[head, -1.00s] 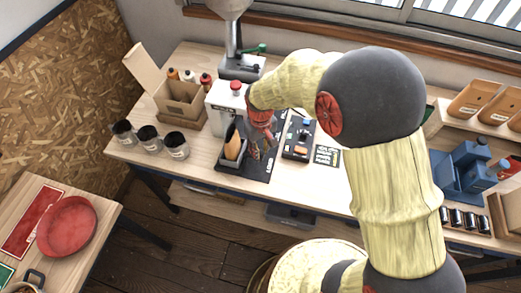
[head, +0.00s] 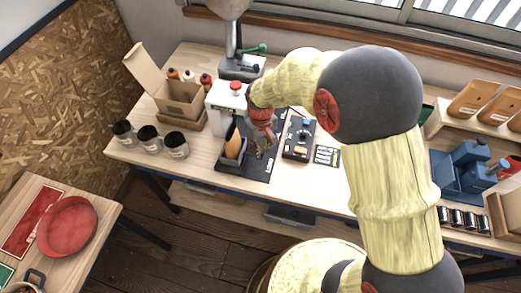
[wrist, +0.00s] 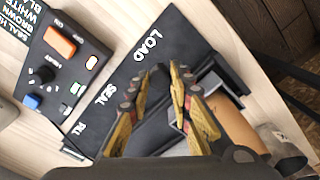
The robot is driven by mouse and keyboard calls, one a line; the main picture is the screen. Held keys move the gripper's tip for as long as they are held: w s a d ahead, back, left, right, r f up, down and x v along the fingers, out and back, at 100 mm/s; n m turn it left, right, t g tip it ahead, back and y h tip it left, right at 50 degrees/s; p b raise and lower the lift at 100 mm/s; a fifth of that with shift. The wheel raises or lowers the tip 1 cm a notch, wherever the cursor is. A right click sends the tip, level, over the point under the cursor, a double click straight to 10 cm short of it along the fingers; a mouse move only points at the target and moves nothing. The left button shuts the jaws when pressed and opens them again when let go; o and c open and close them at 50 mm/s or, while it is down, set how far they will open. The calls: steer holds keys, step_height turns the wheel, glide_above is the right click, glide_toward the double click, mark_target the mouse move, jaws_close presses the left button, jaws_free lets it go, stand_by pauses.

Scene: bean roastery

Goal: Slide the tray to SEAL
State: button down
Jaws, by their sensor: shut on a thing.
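The dark tray (head: 231,160) holds a brown bag (head: 234,143) on the black track plate (head: 258,172). In the wrist view the tray (wrist: 216,82) with the brown bag (wrist: 236,124) lies at the right, roughly beside the LOAD label (wrist: 148,46). The SEAL label (wrist: 105,94) is farther down and left along the plate. My gripper (head: 262,148) is low over the plate, right of the bag. In the wrist view my gripper (wrist: 164,76) is shut on a dark part at the tray's side; the fingers hide most of this part.
A white machine (head: 226,95) with a red knob stands behind the tray. A control box (head: 298,140) with an orange switch is right of the plate. Several dark-lidded jars (head: 148,138) and an open carton (head: 180,97) stand at the left.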

steer(key=w+d, duration=0.1)
steer(key=w, duration=0.3)
steer(key=w+d, duration=0.1)
steer(key=w, duration=0.2)
steer(key=w+d+p, duration=0.1)
steer(key=w+d, duration=0.1)
steer(key=w, duration=0.2)
steer(key=shift+w+d, duration=0.1)
steer(key=shift+w, duration=0.25)
steer(key=c, duration=1.6)
jaws_free()
steer(key=shift+c, duration=0.2)
steer(key=shift+o, duration=0.3)
step_height(320, 180, up, 12)
